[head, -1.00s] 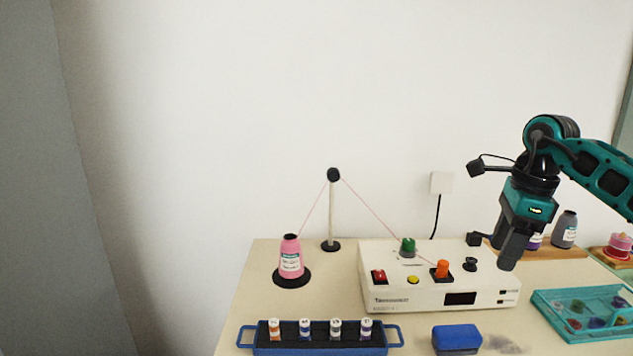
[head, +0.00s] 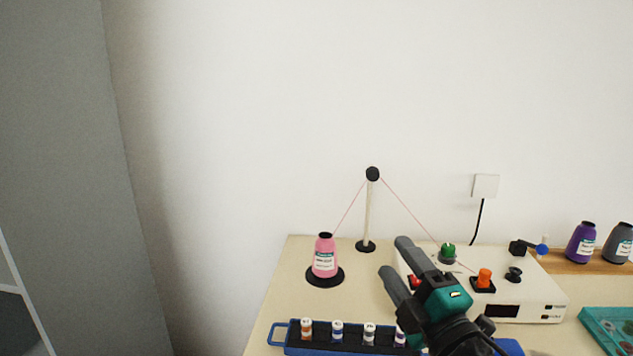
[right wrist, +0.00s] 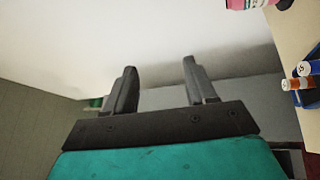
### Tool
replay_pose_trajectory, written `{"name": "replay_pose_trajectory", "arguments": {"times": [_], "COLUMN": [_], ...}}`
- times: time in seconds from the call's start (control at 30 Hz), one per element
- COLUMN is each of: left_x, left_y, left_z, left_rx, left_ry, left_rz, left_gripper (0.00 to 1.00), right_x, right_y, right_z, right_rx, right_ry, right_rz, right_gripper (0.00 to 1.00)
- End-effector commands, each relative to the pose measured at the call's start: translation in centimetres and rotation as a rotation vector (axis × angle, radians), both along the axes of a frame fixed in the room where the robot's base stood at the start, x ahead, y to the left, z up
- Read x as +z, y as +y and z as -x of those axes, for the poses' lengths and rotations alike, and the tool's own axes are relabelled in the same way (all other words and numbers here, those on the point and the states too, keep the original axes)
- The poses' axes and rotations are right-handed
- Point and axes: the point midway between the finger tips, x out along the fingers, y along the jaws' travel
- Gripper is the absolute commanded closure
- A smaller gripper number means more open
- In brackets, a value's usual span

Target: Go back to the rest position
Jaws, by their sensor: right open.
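My right gripper (head: 395,262) is in front of the white machine (head: 545,298), reaching up from the bottom of the head view. Its two dark fingers are apart with nothing between them, and they hide the left part of the machine. In the right wrist view the gripper (right wrist: 158,85) is also open and empty, with wall behind the fingers. My left gripper is not in view.
A pink thread cone (head: 325,260) stands on a black disc left of a thread post (head: 368,215). Purple (head: 581,243) and grey (head: 618,243) cones stand at right.

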Motion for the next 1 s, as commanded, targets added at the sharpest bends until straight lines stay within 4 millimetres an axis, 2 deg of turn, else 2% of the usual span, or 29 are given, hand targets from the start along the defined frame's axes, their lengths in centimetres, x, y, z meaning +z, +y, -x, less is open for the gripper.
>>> {"name": "replay_pose_trajectory", "arguments": {"times": [0.1, 0.17, 0.3, 0.4, 0.6, 0.87, 0.9, 1.0], "left_x": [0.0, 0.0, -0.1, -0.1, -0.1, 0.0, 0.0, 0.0], "left_y": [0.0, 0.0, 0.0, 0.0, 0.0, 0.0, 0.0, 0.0], "left_z": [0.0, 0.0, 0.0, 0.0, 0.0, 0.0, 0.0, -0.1], "left_rx": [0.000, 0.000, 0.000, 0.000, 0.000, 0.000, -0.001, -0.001], "left_ry": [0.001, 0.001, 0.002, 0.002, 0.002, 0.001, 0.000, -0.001], "left_rz": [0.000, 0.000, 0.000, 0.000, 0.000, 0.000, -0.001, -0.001], "left_gripper": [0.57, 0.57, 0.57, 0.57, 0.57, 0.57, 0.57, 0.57], "right_x": [-5.1, -8.0, -14.6, -17.9, -21.6, -23.7, -24.0, -24.9], "right_y": [-3.4, -5.0, -7.5, -8.2, -8.5, -8.0, -7.9, -7.7], "right_z": [1.9, 3.5, 8.8, 12.8, 19.6, 27.5, 27.9, 26.5], "right_rx": [-0.166, -0.251, -0.447, -0.555, -0.714, -0.877, -0.883, -0.840], "right_ry": [0.288, 0.438, 0.782, 0.976, 1.254, 1.541, 1.555, 1.511], "right_rz": [-0.258, -0.376, -0.609, -0.717, -0.844, -0.939, -0.947, -0.959], "right_gripper": [0.44, 0.44, 0.44, 0.44, 0.44, 0.44, 0.44, 0.44]}}
